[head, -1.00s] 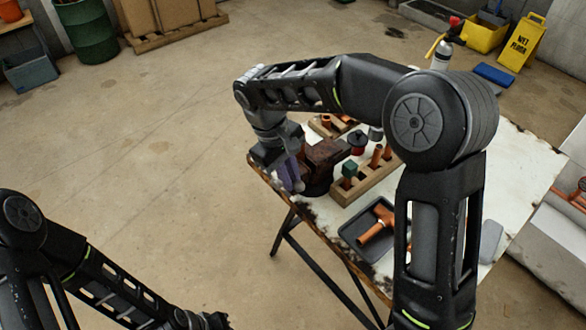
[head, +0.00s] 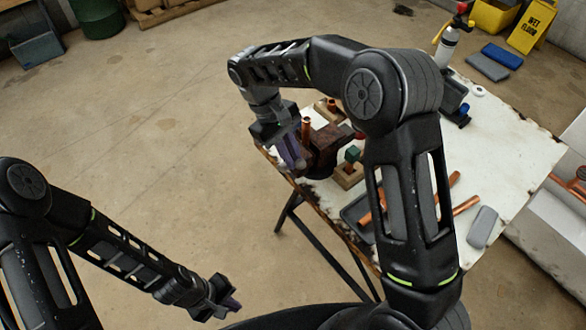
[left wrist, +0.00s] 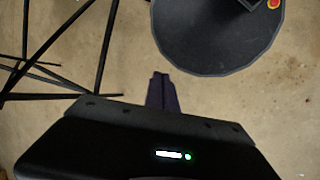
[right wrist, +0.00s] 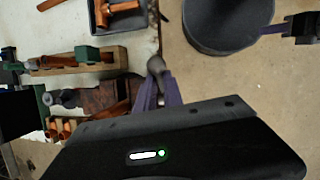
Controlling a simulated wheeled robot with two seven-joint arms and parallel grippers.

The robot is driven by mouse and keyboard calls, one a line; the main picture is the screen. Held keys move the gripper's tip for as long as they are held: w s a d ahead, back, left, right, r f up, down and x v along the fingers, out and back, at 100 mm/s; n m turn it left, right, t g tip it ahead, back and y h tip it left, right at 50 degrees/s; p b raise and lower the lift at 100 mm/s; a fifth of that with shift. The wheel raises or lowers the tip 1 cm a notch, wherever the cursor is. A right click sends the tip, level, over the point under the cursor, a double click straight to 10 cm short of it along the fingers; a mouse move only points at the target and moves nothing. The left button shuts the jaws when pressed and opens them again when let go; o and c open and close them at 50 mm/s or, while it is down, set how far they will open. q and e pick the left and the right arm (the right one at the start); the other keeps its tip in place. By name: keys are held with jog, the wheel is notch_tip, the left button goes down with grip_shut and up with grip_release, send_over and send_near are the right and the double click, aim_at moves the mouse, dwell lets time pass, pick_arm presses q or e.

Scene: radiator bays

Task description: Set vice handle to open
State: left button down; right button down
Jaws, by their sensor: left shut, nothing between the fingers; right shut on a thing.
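The rusty brown vice (head: 328,146) sits at the near left corner of the white-topped workbench. It also shows in the right wrist view (right wrist: 108,97). My right gripper (head: 292,158) is at the vice's outer side, with its purple fingers shut on the vice handle. In the right wrist view the handle's grey rounded end (right wrist: 156,65) sticks out past the fingertips; the rest of the handle is largely hidden by the fingers. My left gripper (head: 232,304) is shut and empty, low over the floor, well away from the bench; its fingers show together in the left wrist view (left wrist: 161,76).
The workbench (head: 500,135) carries a wooden block with a green-topped piece (head: 352,155), a dark tray (head: 355,212), loose copper pipes (head: 466,205) and a grey pad (head: 482,228). A bottle with a red top (head: 448,45) stands at the back. The floor left of the bench is clear.

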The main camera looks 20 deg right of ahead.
jog(key=shift+d+r, duration=0.2)
jog(key=shift+d, duration=0.1)
pick_arm(q)
jog(key=w+d+r+n+h, duration=0.3)
jog(key=w+d+r+n, duration=0.1)
jog(key=r+n, duration=0.4)
jog(key=w+d+r+n+h, duration=0.4)
jog(key=w+r+n, duration=0.2)
jog(key=r+n, duration=0.2)
jog(key=w+d+r+n+h, duration=0.4)
jog(key=w+r+n, duration=0.1)
jog(key=r+n, duration=0.4)
jog(key=shift+w+d, duration=0.35)
jog(key=shift+w, duration=0.05)
pick_arm(e)
jog(key=shift+w, duration=0.1)
pick_arm(q)
jog(key=w+d, duration=0.2)
jog(key=d, duration=0.7)
jog(key=shift+w+f, duration=0.25)
jog(key=shift+w, duration=0.1)
